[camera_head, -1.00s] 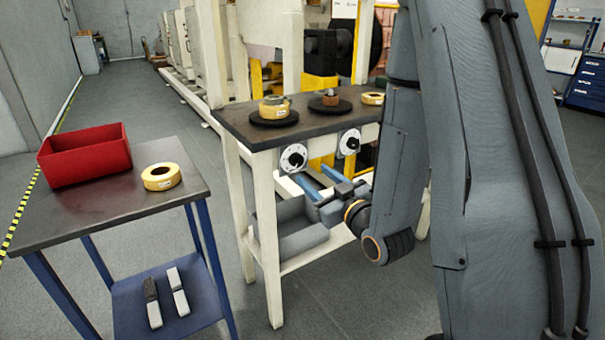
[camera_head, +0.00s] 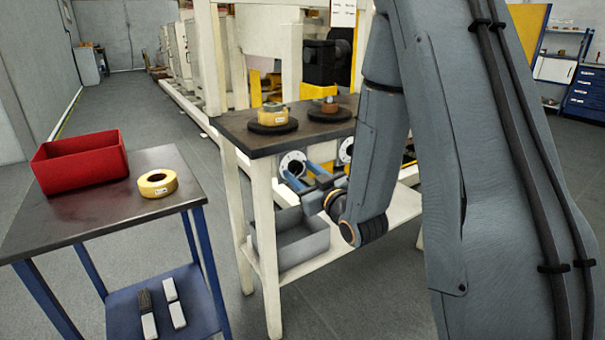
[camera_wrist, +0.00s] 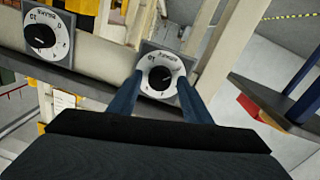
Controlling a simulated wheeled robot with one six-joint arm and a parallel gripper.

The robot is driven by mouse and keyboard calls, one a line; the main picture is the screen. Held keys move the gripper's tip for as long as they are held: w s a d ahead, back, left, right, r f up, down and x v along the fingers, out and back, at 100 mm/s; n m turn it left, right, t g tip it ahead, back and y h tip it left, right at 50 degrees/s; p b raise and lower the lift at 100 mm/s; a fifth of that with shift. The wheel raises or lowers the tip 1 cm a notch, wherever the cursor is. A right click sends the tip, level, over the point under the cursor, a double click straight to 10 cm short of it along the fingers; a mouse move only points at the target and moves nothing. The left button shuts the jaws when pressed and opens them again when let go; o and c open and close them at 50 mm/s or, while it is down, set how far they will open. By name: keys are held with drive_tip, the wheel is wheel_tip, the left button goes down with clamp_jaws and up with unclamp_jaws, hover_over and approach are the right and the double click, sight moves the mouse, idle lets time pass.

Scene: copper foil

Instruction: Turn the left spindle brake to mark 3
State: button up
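The left spindle brake is a white dial with a black knob on the left of the bench front (camera_head: 292,162); blue fingers partly cover it. In the wrist view the dial (camera_wrist: 166,85) shows upside down between my fingers, on its grey plate. Its knob setting is too small to read surely. My gripper (camera_head: 298,170) is open, its two blue fingers pointing at this dial; in the wrist view the fingertips (camera_wrist: 158,80) are spread either side of the knob. I cannot tell whether they touch it. A second dial (camera_head: 346,150) sits to the right, partly hidden by my arm.
The bench top (camera_head: 235,130) carries spools on black discs (camera_head: 272,118). A grey bin (camera_head: 290,240) stands on its lower shelf, below my gripper. A side table at left holds a red box (camera_head: 80,165) and a yellow ring (camera_head: 157,183). Floor lies between the tables.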

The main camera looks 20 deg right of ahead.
drive_tip(key=shift+d, duration=0.1)
drive_tip(key=c, duration=0.8)
drive_tip(key=shift+c, duration=0.2)
drive_tip(key=shift+m+p, duration=0.3)
drive_tip(key=shift+m, duration=0.1)
drive_tip(key=m+p, duration=0.2)
drive_tip(key=shift+r+m, duration=0.15)
drive_tip(key=shift+m, duration=0.25)
drive_tip(key=m+p, duration=0.3)
drive_tip(key=m, duration=0.1)
drive_tip(key=shift+g, duration=0.3)
drive_tip(key=m+p, duration=0.2)
drive_tip(key=m, duration=0.2)
drive_tip(key=shift+r+m+p, duration=0.1)
drive_tip(key=shift+m+p, duration=0.2)
drive_tip(key=shift+m+y+p, duration=0.3)
drive_tip(key=shift+m+p, duration=0.6)
drive_tip(key=shift+m, duration=0.6)
